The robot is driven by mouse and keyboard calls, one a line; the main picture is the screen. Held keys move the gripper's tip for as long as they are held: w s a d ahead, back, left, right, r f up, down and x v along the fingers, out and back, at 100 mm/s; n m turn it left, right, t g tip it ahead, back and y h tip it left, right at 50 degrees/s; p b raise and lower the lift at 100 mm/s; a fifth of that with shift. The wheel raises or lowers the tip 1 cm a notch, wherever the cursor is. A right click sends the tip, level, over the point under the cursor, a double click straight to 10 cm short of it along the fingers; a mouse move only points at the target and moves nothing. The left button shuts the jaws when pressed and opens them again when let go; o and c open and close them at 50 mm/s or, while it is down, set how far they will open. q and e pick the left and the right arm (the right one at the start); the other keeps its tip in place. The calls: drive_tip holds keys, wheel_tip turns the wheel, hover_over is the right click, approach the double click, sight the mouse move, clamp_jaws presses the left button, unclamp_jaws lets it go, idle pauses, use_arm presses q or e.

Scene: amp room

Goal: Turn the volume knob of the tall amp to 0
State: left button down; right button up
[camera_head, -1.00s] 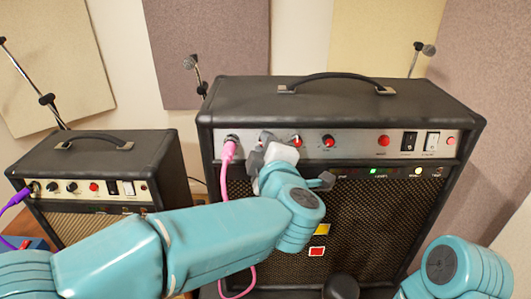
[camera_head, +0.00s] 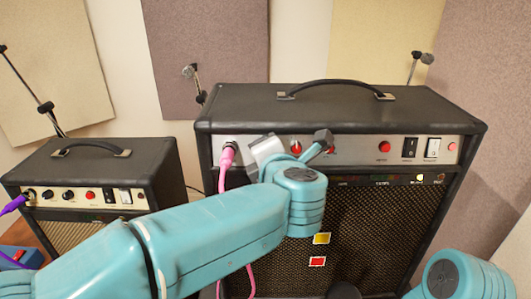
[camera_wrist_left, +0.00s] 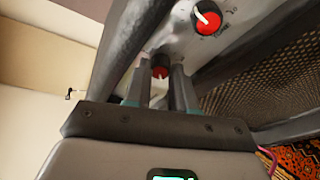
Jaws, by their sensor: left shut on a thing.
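The tall amp (camera_head: 345,108) stands in the middle of the head view, with a silver control panel (camera_head: 360,146). My left gripper (camera_head: 264,148) is at the panel's left part, just right of the pink plug (camera_head: 228,153). In the left wrist view my left gripper (camera_wrist_left: 160,88) is shut on a dark knob with a red face (camera_wrist_left: 160,68). That knob is hidden behind the gripper in the head view. The neighbouring red-capped knob (camera_wrist_left: 207,18) has a white pointer and shows right of the gripper in the head view (camera_head: 296,146).
A small amp (camera_head: 90,165) with a purple plug (camera_head: 14,204) stands at the left. The pink cable hangs down the tall amp's front behind my left arm. Microphones on stands are behind. Part of my right arm shows at the lower right; its gripper is out of view.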

use_arm(q)
drive_tip(key=shift+n, duration=0.4)
drive_tip(key=shift+f, duration=0.1)
drive_tip(key=c, duration=1)
unclamp_jaws()
drive_tip(key=shift+o, duration=0.3)
